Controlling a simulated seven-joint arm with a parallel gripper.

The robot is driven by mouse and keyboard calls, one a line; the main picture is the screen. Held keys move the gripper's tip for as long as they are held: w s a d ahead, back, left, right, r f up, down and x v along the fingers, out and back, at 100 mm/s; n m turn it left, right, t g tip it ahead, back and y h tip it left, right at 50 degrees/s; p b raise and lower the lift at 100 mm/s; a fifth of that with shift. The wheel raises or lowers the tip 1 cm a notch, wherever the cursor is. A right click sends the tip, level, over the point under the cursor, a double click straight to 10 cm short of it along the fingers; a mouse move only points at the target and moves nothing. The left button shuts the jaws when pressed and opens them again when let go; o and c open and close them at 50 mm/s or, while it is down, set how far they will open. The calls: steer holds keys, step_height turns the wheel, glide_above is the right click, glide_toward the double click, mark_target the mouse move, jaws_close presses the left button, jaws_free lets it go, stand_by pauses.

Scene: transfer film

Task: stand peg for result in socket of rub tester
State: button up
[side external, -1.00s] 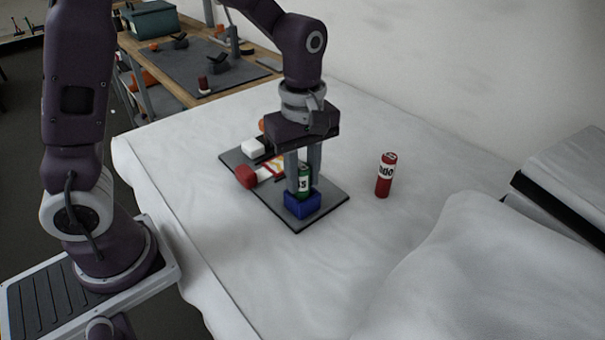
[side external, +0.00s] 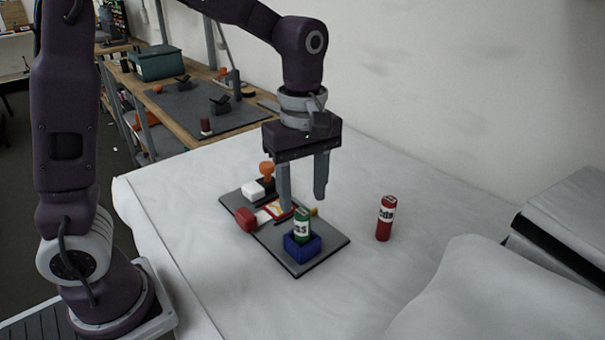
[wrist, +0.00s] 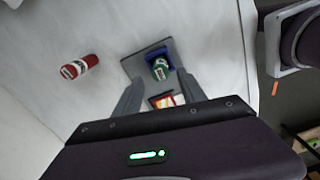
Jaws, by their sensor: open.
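A green peg (side external: 302,227) with a white lettered band stands upright in the blue socket (side external: 302,247) at the near end of the dark grey tester board (side external: 328,249). The wrist view also shows the green peg (wrist: 160,69) inside the blue socket (wrist: 157,52). A red peg (side external: 385,219) with a white lettered band stands upright on the white table, right of the board. My gripper (side external: 303,204) is open and empty, fingers down, above and apart from the green peg. The peg's lower end is hidden in the socket.
On the board's far part are a white block (side external: 253,190), an orange knob (side external: 267,170), a red cylinder (side external: 245,218) and a red-and-yellow patterned piece (side external: 275,209). White cloth bulges at front right. The table around the red peg is clear.

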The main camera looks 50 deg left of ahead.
steer(key=s+a+r+m+t, duration=0.2)
steer(key=s+r+m, duration=0.4)
steer(key=s+r, duration=0.25)
steer(key=s+a+f+m+t, duration=0.1)
steer(key=s+f+m+t, duration=0.1)
steer(key=s+m, duration=0.7)
steer(key=shift+f+m+t, duration=0.3)
steer(key=shift+m+t, duration=0.1)
steer(key=shift+t, duration=0.4)
